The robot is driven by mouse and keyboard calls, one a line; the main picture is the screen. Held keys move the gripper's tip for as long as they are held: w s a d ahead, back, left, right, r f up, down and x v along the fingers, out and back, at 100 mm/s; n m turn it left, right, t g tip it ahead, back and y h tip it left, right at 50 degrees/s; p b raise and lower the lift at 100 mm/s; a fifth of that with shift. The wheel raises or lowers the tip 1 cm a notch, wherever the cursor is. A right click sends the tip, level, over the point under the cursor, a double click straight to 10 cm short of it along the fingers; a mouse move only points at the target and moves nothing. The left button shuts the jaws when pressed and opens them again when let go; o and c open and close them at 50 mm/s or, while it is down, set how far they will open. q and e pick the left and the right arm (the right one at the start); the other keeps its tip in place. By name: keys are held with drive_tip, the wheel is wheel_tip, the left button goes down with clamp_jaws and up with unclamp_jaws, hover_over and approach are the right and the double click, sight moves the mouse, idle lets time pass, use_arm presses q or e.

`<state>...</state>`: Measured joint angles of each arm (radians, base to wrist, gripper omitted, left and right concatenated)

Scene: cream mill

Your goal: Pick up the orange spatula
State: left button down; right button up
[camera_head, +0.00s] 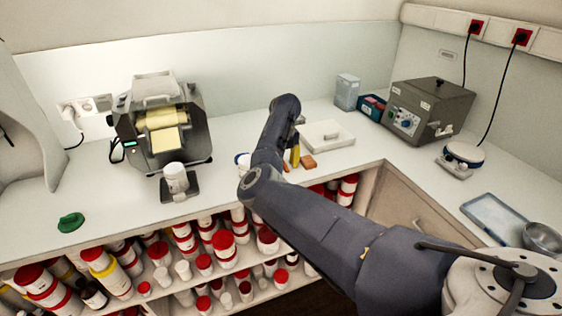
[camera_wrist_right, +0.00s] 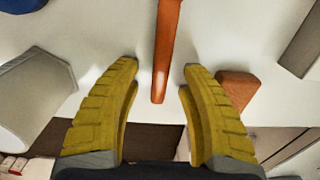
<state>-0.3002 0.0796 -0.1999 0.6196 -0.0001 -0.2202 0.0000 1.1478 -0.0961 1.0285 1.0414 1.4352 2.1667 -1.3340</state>
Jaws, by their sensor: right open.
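The orange spatula (camera_wrist_right: 167,45) shows in the right wrist view as a long orange handle pointing down between my fingers, its lower end near the counter's front edge. Its upper end runs out of the picture. My right gripper (camera_wrist_right: 161,66) is open, with one yellow finger on each side of the handle and a visible gap on both sides. In the head view my right gripper (camera_head: 294,156) is low over the counter near its front edge, and my arm hides most of the spatula. My left gripper is not in view.
A brown-orange block (camera_wrist_right: 238,90) lies right of my right finger. A grey-white container (camera_wrist_right: 32,95) is to the left. A white flat slab (camera_head: 327,136) is behind. Shelves of red-lidded jars (camera_head: 222,240) are below. The counter left of my arm has free room.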

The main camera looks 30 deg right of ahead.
clamp_jaws()
idle(0.5)
